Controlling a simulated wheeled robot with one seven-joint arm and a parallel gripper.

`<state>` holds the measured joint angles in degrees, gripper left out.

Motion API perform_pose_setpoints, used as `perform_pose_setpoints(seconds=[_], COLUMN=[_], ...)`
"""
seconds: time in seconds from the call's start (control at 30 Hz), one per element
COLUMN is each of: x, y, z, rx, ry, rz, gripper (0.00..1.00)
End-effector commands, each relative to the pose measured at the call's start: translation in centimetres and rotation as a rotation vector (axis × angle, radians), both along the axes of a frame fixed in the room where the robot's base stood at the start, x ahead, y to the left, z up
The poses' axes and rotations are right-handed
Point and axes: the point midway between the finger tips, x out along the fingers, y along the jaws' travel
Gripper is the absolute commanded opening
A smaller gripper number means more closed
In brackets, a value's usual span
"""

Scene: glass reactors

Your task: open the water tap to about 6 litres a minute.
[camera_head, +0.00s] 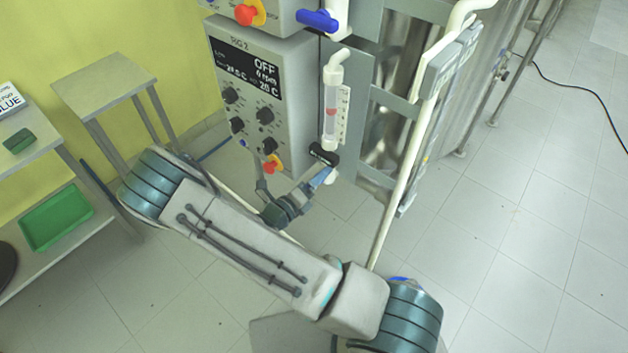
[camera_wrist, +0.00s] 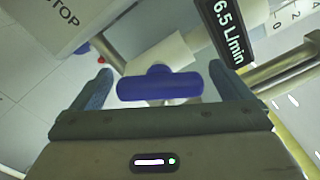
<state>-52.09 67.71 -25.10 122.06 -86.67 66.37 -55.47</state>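The water tap's blue bar handle (camera_wrist: 160,87) lies crosswise in the wrist view, on a white valve body (camera_wrist: 158,55). My gripper (camera_wrist: 160,72) is open around it, one finger beyond each end of the bar, with a narrow gap on each side. A black flow display (camera_wrist: 231,34) beside it reads 6.5 L/min. The small black display (camera_head: 323,155) sits just above the gripper; the tap handle is mostly hidden there.
The grey control box (camera_head: 262,90) marked RIG 2 shows OFF and 0 rpm. Another blue handle (camera_head: 317,20) and a red-yellow knob (camera_head: 249,12) are above. A white pipe (camera_head: 398,185) stands right.

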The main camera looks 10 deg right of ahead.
Motion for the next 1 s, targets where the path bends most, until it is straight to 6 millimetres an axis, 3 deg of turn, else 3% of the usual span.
perform_pose_setpoints(seconds=[0.27,0.7,1.0], x=[-0.5,-6.0,-8.1], y=[1.0,8.5,11.1], z=[-0.1,-0.2,0.0], rx=[0.001,0.003,0.001], ry=[-0.002,-0.001,0.0], rz=[0.004,0.005,0.0], gripper=[0.98,0.98,0.98])
